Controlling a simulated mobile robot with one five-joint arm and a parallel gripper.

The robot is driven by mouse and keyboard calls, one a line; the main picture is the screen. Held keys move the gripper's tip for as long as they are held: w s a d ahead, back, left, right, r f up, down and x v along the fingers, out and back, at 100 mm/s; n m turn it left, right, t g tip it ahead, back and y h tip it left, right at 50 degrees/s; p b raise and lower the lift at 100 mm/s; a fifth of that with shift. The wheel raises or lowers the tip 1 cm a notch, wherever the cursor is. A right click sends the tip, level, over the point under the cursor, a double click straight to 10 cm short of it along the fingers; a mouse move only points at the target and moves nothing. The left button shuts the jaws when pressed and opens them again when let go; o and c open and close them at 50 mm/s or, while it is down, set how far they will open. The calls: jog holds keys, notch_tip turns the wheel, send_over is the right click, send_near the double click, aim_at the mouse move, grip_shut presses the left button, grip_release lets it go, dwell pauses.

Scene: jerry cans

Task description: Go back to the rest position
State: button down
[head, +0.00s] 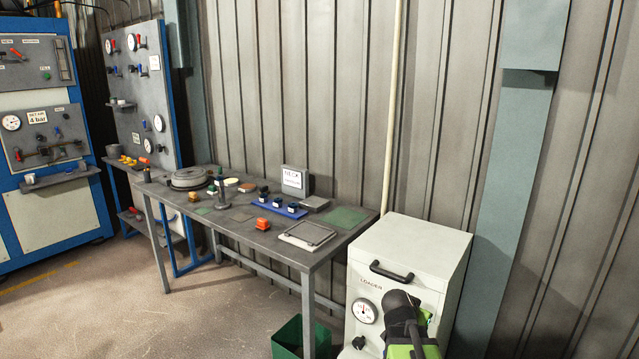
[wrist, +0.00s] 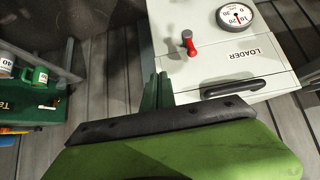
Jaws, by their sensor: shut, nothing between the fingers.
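My arm, black and lime green, shows at the bottom right of the head view, in front of the white cabinet marked LOADER (head: 410,250). My gripper (wrist: 157,92) shows in the wrist view as narrow dark green fingers close together, with nothing between them. The fingers appear beside the left edge of the loader (wrist: 210,55) in the picture; I cannot tell whether they touch it. A broad green part of mine with a black strip fills the bottom of the wrist view. The fingertips cannot be made out in the head view.
Blue-framed panels (head: 45,130) stand far left. The floor at front left is clear.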

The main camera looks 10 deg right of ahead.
jog(key=s+a+f+n+g+y, duration=0.1)
jog(key=a+f+n+y, duration=0.2)
jog(key=a, duration=1.3)
jog(key=s+a+f+n+g+y, duration=0.3)
jog(key=s+a+n, duration=0.3)
jog(key=s+a, duration=0.2)
jog(key=shift+s+a+n+g+y, duration=0.35)
jog(key=shift+s+g, duration=0.55)
jog(key=shift+s, duration=0.3)
jog(key=shift+d, duration=0.1)
